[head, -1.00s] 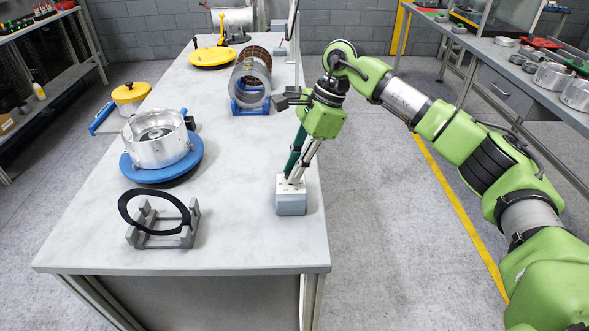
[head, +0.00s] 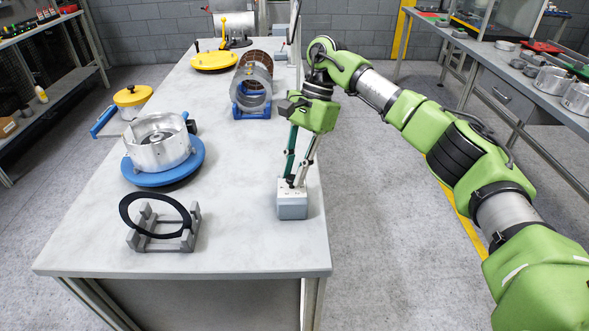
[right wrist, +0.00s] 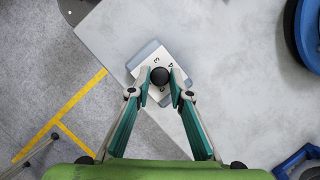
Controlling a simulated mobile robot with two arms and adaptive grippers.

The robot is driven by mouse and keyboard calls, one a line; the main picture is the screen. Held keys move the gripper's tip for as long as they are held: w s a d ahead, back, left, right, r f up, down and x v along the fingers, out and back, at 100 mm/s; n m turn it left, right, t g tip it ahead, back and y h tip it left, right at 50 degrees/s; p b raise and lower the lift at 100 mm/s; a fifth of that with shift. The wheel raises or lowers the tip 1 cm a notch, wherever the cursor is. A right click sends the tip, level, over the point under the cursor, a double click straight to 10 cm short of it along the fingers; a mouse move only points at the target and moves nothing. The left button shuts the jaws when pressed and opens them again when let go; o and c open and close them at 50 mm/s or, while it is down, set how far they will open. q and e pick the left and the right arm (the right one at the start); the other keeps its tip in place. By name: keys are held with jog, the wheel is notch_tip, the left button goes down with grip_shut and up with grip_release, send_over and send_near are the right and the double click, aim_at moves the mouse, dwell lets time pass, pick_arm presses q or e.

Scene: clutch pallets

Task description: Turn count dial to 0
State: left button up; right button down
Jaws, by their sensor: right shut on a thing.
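The count dial is a small grey-blue box (head: 292,208) with a white top, at the right edge of the long table. In the right wrist view its white face (right wrist: 177,60) shows the digits 3 and 4, and a round black knob (right wrist: 160,76) stands in the middle. My right gripper (head: 292,182) reaches down onto the dial from above. In the right wrist view its fingertips (right wrist: 161,75) sit on either side of the knob, shut on it. The fingers cover part of the face, and no 0 or pointer is readable. My left gripper is not in view.
A black ring (head: 158,214) rests on a grey stand (head: 160,243) at the table's front left. Behind it a metal housing (head: 158,145) sits on a blue round base (head: 190,172). A blue-framed cylinder (head: 251,90) stands farther back. The table around the dial is clear.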

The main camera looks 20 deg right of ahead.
dwell(0.3)
jog(key=c, duration=1.8)
grip_release()
jog(key=shift+c, duration=0.2)
jog(key=v, duration=1.2)
